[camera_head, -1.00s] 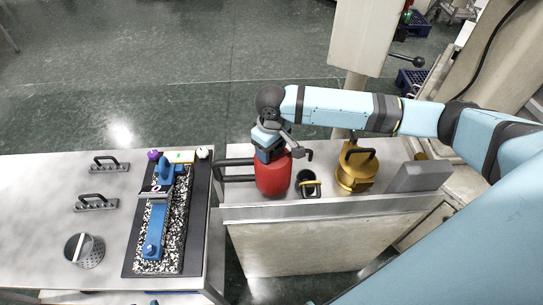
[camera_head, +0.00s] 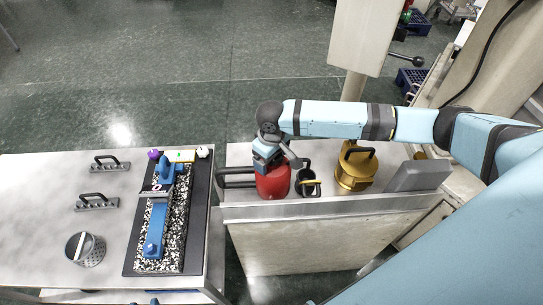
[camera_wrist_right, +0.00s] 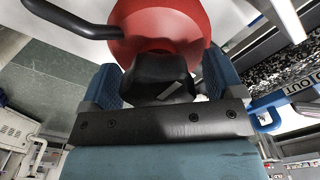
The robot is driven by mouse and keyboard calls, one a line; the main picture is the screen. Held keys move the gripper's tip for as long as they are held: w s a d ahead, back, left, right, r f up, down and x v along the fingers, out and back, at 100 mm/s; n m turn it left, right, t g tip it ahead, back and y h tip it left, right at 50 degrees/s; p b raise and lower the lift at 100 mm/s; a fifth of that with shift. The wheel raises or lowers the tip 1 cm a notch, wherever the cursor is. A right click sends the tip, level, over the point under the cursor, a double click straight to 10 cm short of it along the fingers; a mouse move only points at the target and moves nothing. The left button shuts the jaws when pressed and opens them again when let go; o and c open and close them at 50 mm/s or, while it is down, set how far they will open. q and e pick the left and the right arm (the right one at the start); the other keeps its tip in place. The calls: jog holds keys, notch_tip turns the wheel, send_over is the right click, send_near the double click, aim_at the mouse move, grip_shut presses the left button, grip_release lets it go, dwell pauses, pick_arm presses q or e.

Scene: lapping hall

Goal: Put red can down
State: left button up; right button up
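The red can (camera_head: 272,184) is upright at the left part of the small metal cabinet top (camera_head: 345,202), near its front edge. My right gripper (camera_head: 268,158) is over the can from above. In the right wrist view the red can (camera_wrist_right: 160,28) is beyond the fingers, with its black top part between the two blue fingers of my right gripper (camera_wrist_right: 160,85). Whether the can's base touches the cabinet top cannot be told.
A small black pot (camera_head: 306,176) stands close right of the can, then a brass pot (camera_head: 355,170) and a grey block (camera_head: 419,175). A black rail (camera_head: 235,171) is at the left. Left is a workbench (camera_head: 45,190) with a blue tool (camera_head: 155,230) on a speckled slab.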

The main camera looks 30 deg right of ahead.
notch_tip(320, 180, up, 12)
jog(key=shift+r+b, duration=0.1)
jog(key=shift+b, duration=0.55)
dwell(0.3)
